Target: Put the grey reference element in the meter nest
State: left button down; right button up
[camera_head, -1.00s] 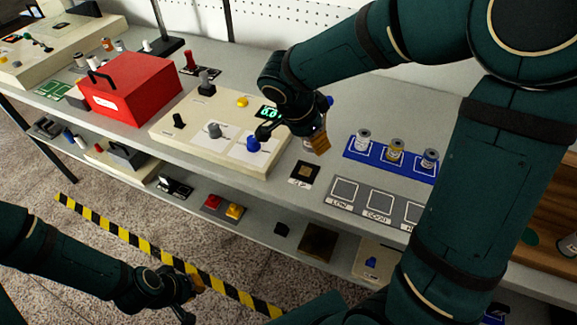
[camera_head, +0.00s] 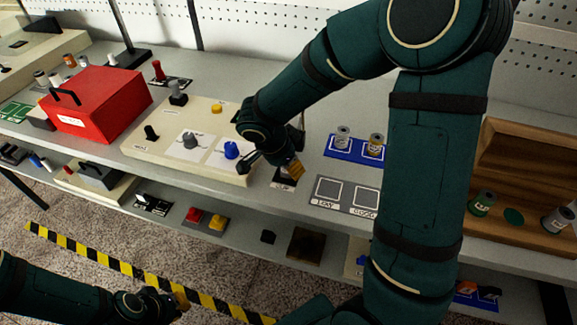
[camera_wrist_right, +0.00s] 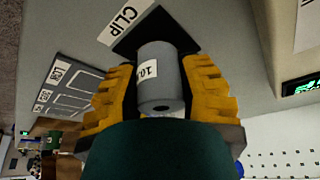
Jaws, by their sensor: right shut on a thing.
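My right gripper (camera_wrist_right: 158,95) is shut on a grey cylinder (camera_wrist_right: 174,70) with a white label starting "10", probably the grey reference element. In the head view this gripper (camera_head: 292,171) hides the cylinder. It is over the dark square pad (camera_wrist_right: 150,30) with the CLIP label (camera_head: 285,183). I cannot tell whether the cylinder touches the pad. The cream instrument box (camera_head: 160,140) with grey and blue knobs stands just left of the pad. No spot labelled as the meter nest is readable. My left gripper (camera_head: 178,302) is low at the left; its jaws are unclear.
A blue tray (camera_head: 329,151) with labelled spools is behind right. A grey tray (camera_head: 345,204) marked LOW and GOOD lies right of the pad, partly behind my arm. A wooden stand (camera_head: 528,160) holds spools at the far right. A red case (camera_head: 115,95) stands left.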

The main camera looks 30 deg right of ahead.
jog(key=shift+f, duration=0.2)
jog(key=shift+f, duration=0.1)
jog(key=o, duration=1.1)
jog(key=shift+r, duration=0.2)
jog(key=p+v, duration=0.2)
jog(key=v, duration=1)
